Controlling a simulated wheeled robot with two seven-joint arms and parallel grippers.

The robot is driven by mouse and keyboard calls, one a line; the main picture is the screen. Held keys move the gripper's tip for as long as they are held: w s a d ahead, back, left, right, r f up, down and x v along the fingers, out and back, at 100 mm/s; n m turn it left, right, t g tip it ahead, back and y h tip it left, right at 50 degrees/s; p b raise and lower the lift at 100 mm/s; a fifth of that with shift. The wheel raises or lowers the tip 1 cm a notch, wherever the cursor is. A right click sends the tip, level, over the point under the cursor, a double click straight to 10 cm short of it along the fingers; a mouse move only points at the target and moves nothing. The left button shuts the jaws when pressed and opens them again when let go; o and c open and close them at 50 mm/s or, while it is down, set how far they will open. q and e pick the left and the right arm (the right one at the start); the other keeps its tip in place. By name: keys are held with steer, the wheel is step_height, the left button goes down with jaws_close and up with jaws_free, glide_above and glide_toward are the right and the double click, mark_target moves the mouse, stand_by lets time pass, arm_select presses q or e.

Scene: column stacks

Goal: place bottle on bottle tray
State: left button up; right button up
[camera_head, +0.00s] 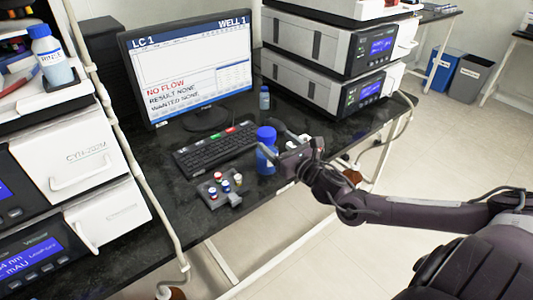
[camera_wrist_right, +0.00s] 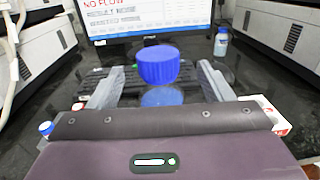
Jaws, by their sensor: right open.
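A bottle with a blue cap (camera_head: 266,133) and blue body (camera_head: 265,160) stands upright on the black bench, right of the keyboard. In the right wrist view its cap (camera_wrist_right: 158,66) shows between the two fingers of my right gripper (camera_wrist_right: 158,85). My right gripper (camera_head: 274,144) is open around or just in front of the bottle; I cannot see contact. My left gripper is not in view.
A vial rack (camera_head: 222,194) stands left of the bottle, before the keyboard (camera_head: 215,148). Behind are a monitor (camera_head: 190,65) and a small bottle (camera_head: 264,98). Instrument stacks flank the bench. A pale tube (camera_head: 105,100) runs down beside the left stack.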

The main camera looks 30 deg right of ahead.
mark_target(272, 139)
steer(key=shift+w+a+f, duration=0.1)
steer(key=shift+w+f, duration=0.05)
steer(key=shift+w, duration=1.4)
steer(key=shift+w+a+f, duration=0.1)
steer(key=shift+w+f, duration=0.05)
steer(key=shift+w, duration=1.35)
steer(key=shift+c, duration=0.2)
jaws_close()
steer(key=shift+r, duration=0.1)
